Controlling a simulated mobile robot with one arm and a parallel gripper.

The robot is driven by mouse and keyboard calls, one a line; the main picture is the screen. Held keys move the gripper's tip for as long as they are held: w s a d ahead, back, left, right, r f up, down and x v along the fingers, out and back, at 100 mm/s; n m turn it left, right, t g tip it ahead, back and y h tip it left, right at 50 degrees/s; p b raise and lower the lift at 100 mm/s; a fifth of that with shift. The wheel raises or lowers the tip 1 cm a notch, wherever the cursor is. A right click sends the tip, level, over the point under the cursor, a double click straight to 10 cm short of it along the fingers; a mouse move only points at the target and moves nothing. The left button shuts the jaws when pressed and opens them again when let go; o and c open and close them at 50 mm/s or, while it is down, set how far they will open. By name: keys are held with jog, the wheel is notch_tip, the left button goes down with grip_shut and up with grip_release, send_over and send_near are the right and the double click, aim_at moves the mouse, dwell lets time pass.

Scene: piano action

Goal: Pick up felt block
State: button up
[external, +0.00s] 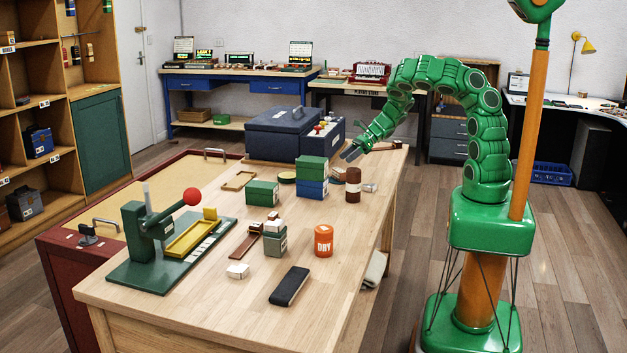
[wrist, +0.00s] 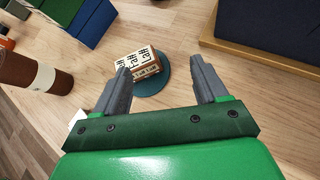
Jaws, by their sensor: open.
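My gripper (external: 352,152) is open and empty above the far right part of the wooden table. In the wrist view its two grey fingers (wrist: 165,88) stand wide apart. A small block (wrist: 135,65) with printed white and brown faces sits on a round teal disc (wrist: 152,82), beyond and between the fingertips, apart from them. I cannot tell for sure whether it is the felt block.
A brown cylinder (external: 353,185) and a green and blue stack (external: 311,178) stand near my gripper. A navy case (external: 283,135) is at the back. A green press (external: 150,245) and an orange can (external: 324,240) stand nearer.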

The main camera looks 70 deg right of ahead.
jog(key=w+a+r+m+h, duration=0.4)
jog(key=w+a+m, duration=0.1)
jog(key=w+m, duration=0.15)
jog(key=w+a+r+m+h, duration=0.4)
jog(key=w+m, duration=0.1)
jog(key=w, duration=0.2)
jog(key=a+r+m+t+h, duration=0.2)
jog(key=a+r+m+h, duration=0.4)
jog(key=a+r+m, duration=0.75)
jog(key=n+t+y, duration=0.3)
jog(key=n+y, duration=0.3)
jog(key=n, duration=1.2)
send_near(273, 214)
jog(key=shift+w+d+f, duration=0.15)
jog(key=shift+w+d, duration=0.05)
jog(key=shift+w, duration=0.4)
jog(key=shift+w+d+f, duration=0.1)
jog(key=shift+w+d, duration=0.05)
jog(key=shift+w, duration=0.4)
jog(key=shift+f, duration=0.15)
jog(key=shift+x, duration=2.1)
jog(key=shift+w+a+f, duration=0.1)
jog(key=shift+w+f, duration=0.45)
jog(key=shift+w, duration=0.3)
jog(key=shift+w+f, duration=0.15)
jog(key=shift+w, duration=0.6)
